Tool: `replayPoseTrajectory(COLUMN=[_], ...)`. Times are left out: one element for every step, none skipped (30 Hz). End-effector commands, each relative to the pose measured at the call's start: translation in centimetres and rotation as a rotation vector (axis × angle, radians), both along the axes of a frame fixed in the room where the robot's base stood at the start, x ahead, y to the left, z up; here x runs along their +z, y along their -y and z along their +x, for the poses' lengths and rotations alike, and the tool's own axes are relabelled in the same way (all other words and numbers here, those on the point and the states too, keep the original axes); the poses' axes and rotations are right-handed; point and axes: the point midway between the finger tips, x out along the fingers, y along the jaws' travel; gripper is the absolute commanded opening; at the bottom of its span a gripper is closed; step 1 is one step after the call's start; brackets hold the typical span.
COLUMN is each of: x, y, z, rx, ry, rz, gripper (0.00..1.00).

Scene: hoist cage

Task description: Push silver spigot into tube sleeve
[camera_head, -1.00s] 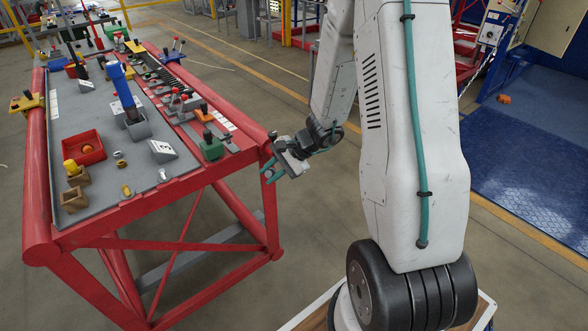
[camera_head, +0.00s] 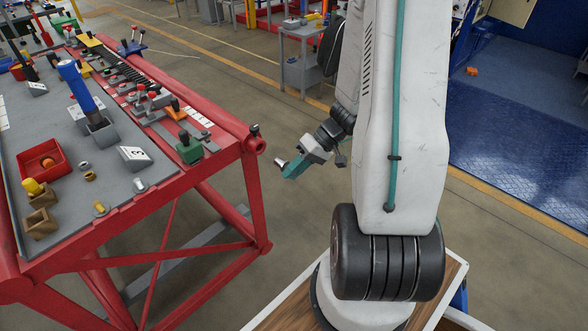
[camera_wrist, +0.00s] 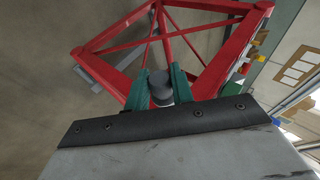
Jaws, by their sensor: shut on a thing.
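My gripper (camera_head: 284,169) hangs in free air, just right of and a little below the near right corner of the red bench. Its teal fingers are shut on a short silver-grey cylinder, the silver spigot (camera_head: 280,162). The wrist view shows the spigot (camera_wrist: 161,92) end-on between the fingers. The bench's red top tube ends in a round opening, seemingly the tube sleeve (camera_head: 259,146), with a small black knob on top. The spigot is apart from this opening.
The red-framed bench (camera_head: 215,165) fills the left. Its grey top (camera_head: 60,120) carries a red tray (camera_head: 42,165), a block marked 3 (camera_head: 134,157), a blue-handled tool (camera_head: 78,85) and small fittings. Floor below my gripper is clear. A grey side table (camera_head: 305,45) stands behind.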

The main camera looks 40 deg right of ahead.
Motion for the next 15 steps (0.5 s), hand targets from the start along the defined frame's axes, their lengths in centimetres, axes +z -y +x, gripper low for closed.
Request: replayPoseTrajectory(x=[0.1, 0.1, 0.2, 0.2, 0.2, 0.2, 0.2, 0.2, 0.2, 0.2, 0.2, 0.2, 0.2, 0.2, 0.2], y=[0.0, 0.1, 0.2, 0.2, 0.2, 0.2, 0.3, 0.3, 0.2, 0.2, 0.2, 0.2, 0.3, 0.2, 0.2], z=[0.0, 0.0, 0.0, 0.1, 0.3, 0.6, 0.8, 1.1, 1.4, 1.7, 2.0, 2.4, 2.7, 3.0, 3.4], rx=[0.000, 0.000, 0.000, 0.001, 0.001, 0.001, 0.001, 0.001, 0.002, 0.001, 0.000, 0.000, -0.001, -0.002, -0.002], ry=[0.001, 0.002, 0.004, 0.004, 0.004, 0.004, 0.004, 0.004, 0.003, 0.002, 0.002, 0.002, 0.003, 0.004, 0.003], rz=[0.000, 0.001, 0.001, 0.001, 0.001, 0.001, 0.001, 0.001, 0.001, 0.001, 0.002, 0.002, 0.002, 0.002, 0.002], gripper=[0.00, 0.00, 0.00, 0.00, 0.00, 0.00, 0.00, 0.00, 0.00, 0.00, 0.00, 0.00, 0.00, 0.00, 0.00])
